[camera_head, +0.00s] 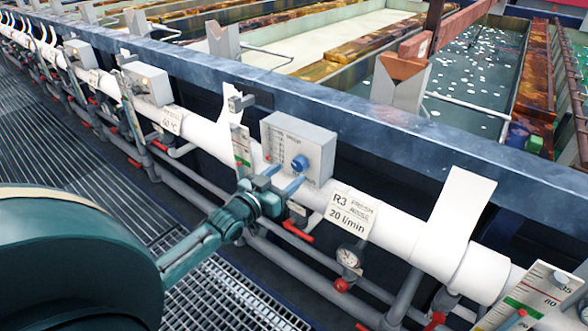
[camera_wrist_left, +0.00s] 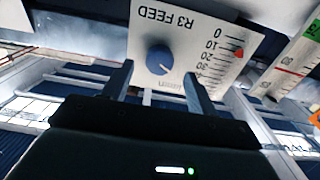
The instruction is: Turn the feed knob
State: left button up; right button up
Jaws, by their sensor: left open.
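The feed knob (camera_head: 299,162) is a round blue knob on the front of a light grey control box (camera_head: 318,142). In the left wrist view the knob (camera_wrist_left: 158,60) sits on a white panel (camera_wrist_left: 190,48) marked R3 FEED, seen upside down, with a printed scale and a red triangle by the low numbers. A pale pointer line shows on the knob. My left gripper (camera_head: 283,178) is open, just in front of the box. In the wrist view its fingers (camera_wrist_left: 160,82) appear on either side of the knob, not gripping it. My right gripper is out of view.
A white pipe (camera_head: 400,243) runs below the box, carrying an R3 20 l/min label (camera_head: 348,212). Red-handled valves and a gauge (camera_head: 348,257) hang below. A narrow scale plate (camera_head: 241,146) stands left of the box. Tanks lie behind the blue rail (camera_head: 400,130).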

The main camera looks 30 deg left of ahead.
aim_at(297, 167)
pick_arm(q)
jog(key=shift+w+d, duration=0.15)
jog(key=shift+w, duration=1.8)
jog(key=c, duration=1)
